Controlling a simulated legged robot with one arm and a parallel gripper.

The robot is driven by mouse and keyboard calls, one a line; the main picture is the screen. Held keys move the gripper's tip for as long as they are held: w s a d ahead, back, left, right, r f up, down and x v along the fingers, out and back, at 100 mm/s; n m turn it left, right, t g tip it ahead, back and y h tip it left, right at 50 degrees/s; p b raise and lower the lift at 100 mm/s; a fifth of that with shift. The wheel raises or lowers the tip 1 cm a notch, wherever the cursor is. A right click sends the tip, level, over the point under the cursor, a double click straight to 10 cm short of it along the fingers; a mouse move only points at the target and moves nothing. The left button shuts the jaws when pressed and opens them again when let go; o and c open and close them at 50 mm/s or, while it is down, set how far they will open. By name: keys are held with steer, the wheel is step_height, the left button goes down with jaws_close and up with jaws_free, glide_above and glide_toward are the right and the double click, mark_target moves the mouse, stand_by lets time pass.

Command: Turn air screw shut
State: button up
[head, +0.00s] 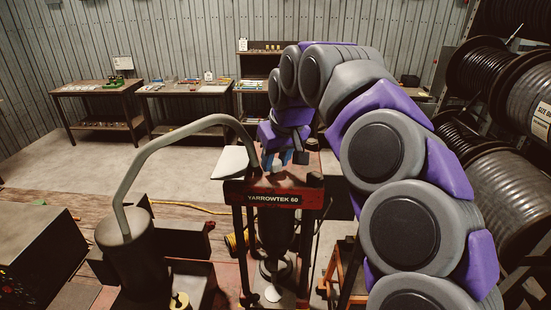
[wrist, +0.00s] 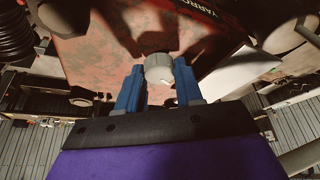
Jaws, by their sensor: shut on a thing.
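The hose crimper (head: 272,193) is a red-topped press labelled YARROWTEK 60, standing in the middle of the head view. Its worn red top plate (wrist: 95,45) fills much of the wrist view. A small grey round knob (wrist: 158,67), which looks like the air screw, sits at that plate between my fingertips. My gripper (wrist: 160,85) has blue fingers, one on each side of the knob, shut on it. In the head view my gripper (head: 285,157) reaches down onto the crimper's top, and the knob is hidden there.
A grey hose (head: 150,150) arches from a dark cylinder (head: 130,245) to the crimper's left side. Large hose reels (head: 510,185) stand at the right. Workbenches (head: 100,95) line the back wall, with open floor before them. A dark box (head: 35,250) is at lower left.

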steer(key=shift+r, duration=0.2)
steer(key=o, duration=1)
steer(key=shift+a+f, duration=0.1)
steer(key=shift+a, duration=0.05)
steer(key=shift+p+v, duration=2.1)
steer(key=shift+v, duration=6.45)
